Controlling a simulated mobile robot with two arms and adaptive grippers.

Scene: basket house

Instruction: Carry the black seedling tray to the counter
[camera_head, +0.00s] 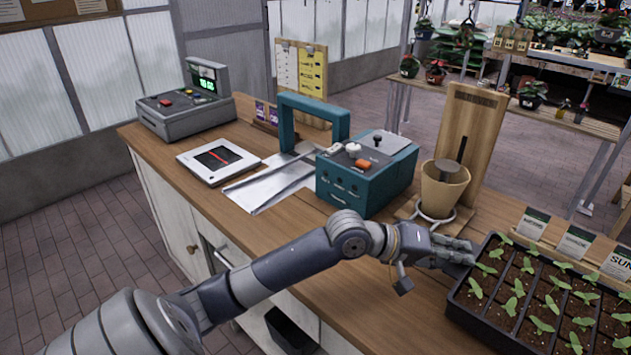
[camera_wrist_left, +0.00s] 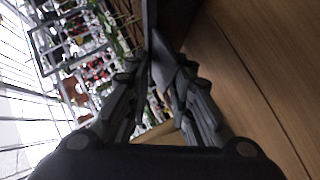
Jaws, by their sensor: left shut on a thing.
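The black seedling tray (camera_head: 488,318) is at the right of the head view, on the wooden counter, filled with soil and rows of green seedlings. Its right part is cut off by the frame. In the left wrist view the gripper's fingers (camera_wrist_left: 163,70) close around the dark tray wall (camera_wrist_left: 150,22). The wooden counter (camera_head: 400,300) runs from the back left to the front right. My right gripper is not in view.
A teal machine (camera_head: 365,178), a wooden stand with a pot (camera_head: 443,188), a flat scale (camera_head: 217,160) and a grey register (camera_head: 182,112) stand on the counter. Seed label cards (camera_head: 575,242) stand behind the tray. Plant shelves (camera_head: 560,110) are beyond.

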